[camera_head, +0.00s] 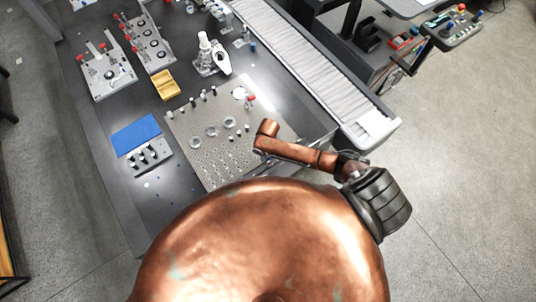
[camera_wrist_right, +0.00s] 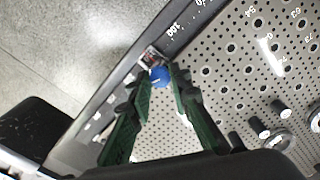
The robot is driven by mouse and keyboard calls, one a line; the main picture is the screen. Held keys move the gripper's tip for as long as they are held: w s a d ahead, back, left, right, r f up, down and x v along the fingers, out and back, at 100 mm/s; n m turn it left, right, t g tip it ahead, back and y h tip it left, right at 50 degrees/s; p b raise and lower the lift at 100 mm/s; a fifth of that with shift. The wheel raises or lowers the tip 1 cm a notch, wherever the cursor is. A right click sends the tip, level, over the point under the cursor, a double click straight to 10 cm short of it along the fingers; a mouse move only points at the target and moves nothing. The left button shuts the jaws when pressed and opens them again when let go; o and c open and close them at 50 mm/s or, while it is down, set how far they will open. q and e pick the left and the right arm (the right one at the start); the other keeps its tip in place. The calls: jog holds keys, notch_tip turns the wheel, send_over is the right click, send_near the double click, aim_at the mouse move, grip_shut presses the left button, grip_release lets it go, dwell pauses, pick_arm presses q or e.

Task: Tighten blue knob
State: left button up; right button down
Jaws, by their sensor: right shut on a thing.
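In the right wrist view, the blue knob (camera_wrist_right: 160,76) sits at the edge of a perforated metal plate (camera_wrist_right: 232,84), beside a dark scale strip with white numbers. My right gripper (camera_wrist_right: 162,80) has its two green fingers on either side of the knob and is shut on it. A small metal fitting (camera_wrist_right: 151,57) shows just beyond the knob. In the head view, the plate (camera_head: 200,155) lies on the dark table, and my copper arm hides its near right corner. I cannot make out this knob in the head view. My left gripper is not in view.
On the plate stand several dark pegs and round rings (camera_head: 210,131). A blue pad (camera_head: 137,135), a yellow tray (camera_head: 166,85) and a white microscope-like device (camera_head: 210,55) are on the table (camera_head: 105,120). A conveyor (camera_head: 300,60) runs along the right.

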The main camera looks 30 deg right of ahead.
dwell(0.3)
jog(key=c, duration=1.8)
grip_release()
jog(key=shift+o, duration=0.2)
notch_tip(320, 180, up, 12)
